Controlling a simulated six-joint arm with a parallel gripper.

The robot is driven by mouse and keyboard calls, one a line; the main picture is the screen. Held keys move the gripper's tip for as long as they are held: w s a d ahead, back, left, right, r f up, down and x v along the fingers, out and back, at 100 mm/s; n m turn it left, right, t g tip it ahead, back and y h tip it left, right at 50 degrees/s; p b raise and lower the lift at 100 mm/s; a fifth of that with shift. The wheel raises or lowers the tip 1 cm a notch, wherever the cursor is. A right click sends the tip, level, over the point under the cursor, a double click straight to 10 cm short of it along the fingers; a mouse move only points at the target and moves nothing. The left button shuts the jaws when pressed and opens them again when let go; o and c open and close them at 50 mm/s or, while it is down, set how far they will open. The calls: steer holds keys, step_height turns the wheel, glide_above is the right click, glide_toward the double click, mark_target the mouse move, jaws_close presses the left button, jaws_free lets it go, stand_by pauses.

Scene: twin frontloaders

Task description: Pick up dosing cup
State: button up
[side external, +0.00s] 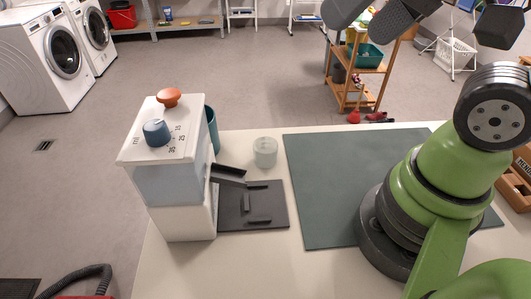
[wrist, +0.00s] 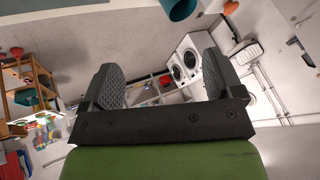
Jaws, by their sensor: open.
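A small, pale, translucent cup (side external: 265,152), which looks like the dosing cup, stands upright on the white table just right of the dispenser. The white dispenser (side external: 170,215) has a blue dial, an orange knob and a clear tank. My gripper (side external: 368,16) is high at the top of the side view, partly cut off, well above and to the right of the cup. In the wrist view my gripper (wrist: 160,66) has its two dark ridged fingers wide apart with nothing between them. The small cup cannot be made out in the wrist view.
A dark tray (side external: 275,197) with raised bars lies under the dispenser's spout (side external: 228,173). A teal container (side external: 213,132) stands behind the dispenser. A grey-green mat (side external: 325,215) lies empty right of the cup. A wooden box (side external: 519,178) sits at the right edge.

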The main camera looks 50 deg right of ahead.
steer(key=w+f+g+h, duration=0.1)
steer(key=w+f+g, duration=0.1)
steer(key=w+f, duration=0.3)
steer(key=g+h, duration=0.1)
steer(key=g, duration=0.2)
glide_toward(266, 149)
steer(key=shift+s+a+f+g, duration=0.3)
steer(key=shift+s+a+f, duration=0.05)
steer(key=shift+a+f, duration=0.5)
steer(key=shift+w+d+f, duration=0.1)
steer(key=shift+w+f, duration=0.1)
steer(key=shift+f, duration=1.3)
steer(key=shift+w+f, duration=0.25)
steer(key=shift+f, duration=1.3)
steer(key=c, duration=1)
